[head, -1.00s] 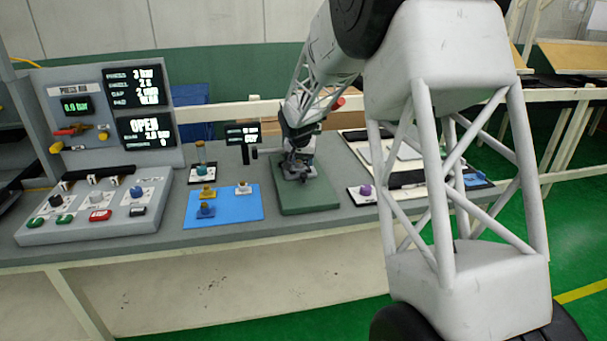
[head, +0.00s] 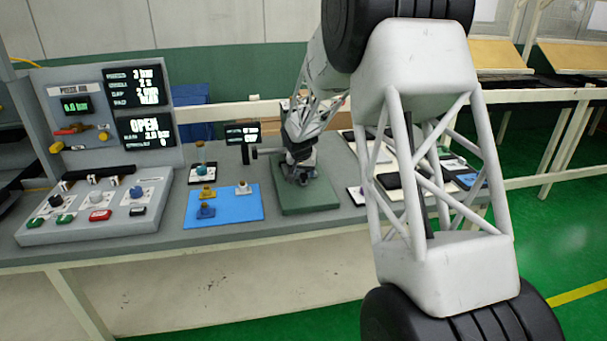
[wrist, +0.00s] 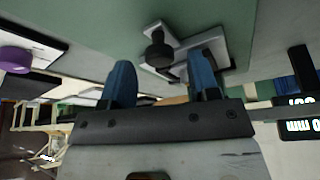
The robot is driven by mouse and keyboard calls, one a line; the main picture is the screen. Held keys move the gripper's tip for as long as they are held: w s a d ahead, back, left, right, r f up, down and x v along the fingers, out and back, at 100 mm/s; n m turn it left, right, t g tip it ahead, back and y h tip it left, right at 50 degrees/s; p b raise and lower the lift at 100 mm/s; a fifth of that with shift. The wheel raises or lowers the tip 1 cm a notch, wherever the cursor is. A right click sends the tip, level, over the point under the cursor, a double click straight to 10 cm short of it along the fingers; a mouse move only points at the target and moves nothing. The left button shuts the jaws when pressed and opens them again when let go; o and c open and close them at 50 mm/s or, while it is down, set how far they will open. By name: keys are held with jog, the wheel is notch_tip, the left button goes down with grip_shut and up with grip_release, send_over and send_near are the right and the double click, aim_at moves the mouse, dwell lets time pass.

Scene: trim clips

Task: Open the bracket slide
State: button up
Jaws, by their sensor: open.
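The bracket slide is a grey metal fixture (head: 304,177) on a dark green plate (head: 308,201) on the bench. My gripper covers part of it in the head view. In the wrist view the fixture (wrist: 236,45) shows as pale metal pieces with a dark round knob (wrist: 158,52). My gripper (wrist: 162,78) has two blue fingertips, spread apart and empty. The knob appears between and just beyond the fingertips in the picture; I see no contact. In the head view my gripper (head: 298,158) is low over the fixture.
A small display (head: 243,134) stands close left of the fixture. A blue mat (head: 225,212) with several small knobbed parts lies farther left, before the press panel (head: 85,115). A purple knob (wrist: 14,60) and a white board lie on the other side.

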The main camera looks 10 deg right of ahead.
jog(key=shift+x, duration=0.75)
grip_shut()
